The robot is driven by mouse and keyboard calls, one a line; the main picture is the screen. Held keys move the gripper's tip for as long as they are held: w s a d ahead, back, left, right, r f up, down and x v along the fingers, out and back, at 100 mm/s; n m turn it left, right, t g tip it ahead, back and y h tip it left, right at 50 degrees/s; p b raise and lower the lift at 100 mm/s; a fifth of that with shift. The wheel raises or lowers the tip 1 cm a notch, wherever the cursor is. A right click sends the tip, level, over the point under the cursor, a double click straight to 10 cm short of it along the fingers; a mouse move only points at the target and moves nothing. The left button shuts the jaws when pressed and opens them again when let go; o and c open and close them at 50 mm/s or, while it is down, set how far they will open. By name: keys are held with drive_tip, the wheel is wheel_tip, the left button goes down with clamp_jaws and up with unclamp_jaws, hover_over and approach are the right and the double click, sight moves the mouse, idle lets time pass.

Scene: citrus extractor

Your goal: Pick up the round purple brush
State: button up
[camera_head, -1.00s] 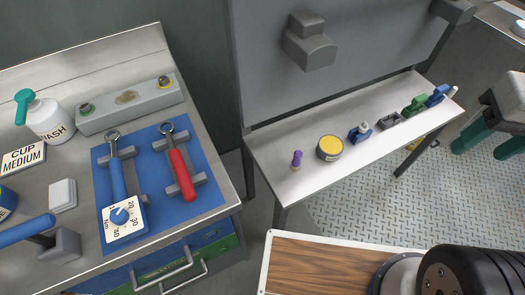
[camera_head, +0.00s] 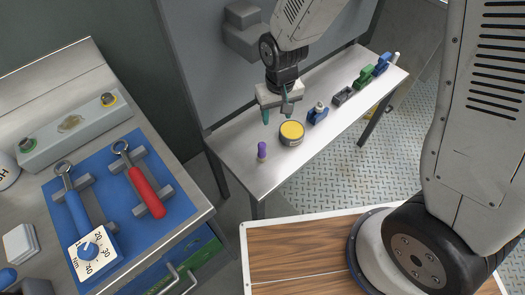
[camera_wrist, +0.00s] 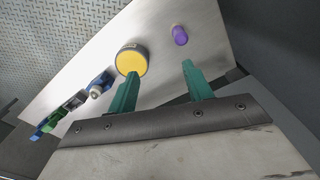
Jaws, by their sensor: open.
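The round purple brush (camera_head: 262,150) stands at the near left end of the narrow metal table (camera_head: 232,160). In the wrist view its purple top (camera_wrist: 180,35) shows beyond the tip of the right-hand finger. My gripper (camera_head: 276,116) is open and empty, with its green fingers above the back part of the table, behind the brush and apart from it. In the wrist view the fingers (camera_wrist: 160,84) point toward the table, with the brush ahead and a little right of the gap between them.
A yellow-topped round tin (camera_head: 291,133) stands close right of the brush. A blue holder (camera_head: 318,113), a grey one (camera_head: 343,95) and a green one (camera_head: 365,75) line the table farther right. A grey panel (camera_head: 200,70) rises behind. A wrench bench (camera_head: 185,206) stands at left.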

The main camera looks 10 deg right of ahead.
sight(262, 150)
drive_tip(key=shift+n, duration=0.3)
drive_tip(key=a+f, duration=0.1)
drive_tip(key=f, duration=0.2)
drive_tip(key=a+f, duration=0.1)
drive_tip(key=f, duration=0.3)
drive_tip(key=a+f, duration=0.1)
drive_tip(key=f, duration=0.3)
drive_tip(key=shift+s+a+f, duration=0.15)
drive_tip(key=shift+s+a, duration=0.15)
drive_tip(key=shift+a, duration=0.05)
drive_tip(key=shift+a+f, duration=0.15)
drive_tip(key=shift+f, duration=1.2)
drive_tip(key=shift+a+f, duration=0.15)
drive_tip(key=shift+f, duration=1.15)
drive_tip(key=c, duration=1.1)
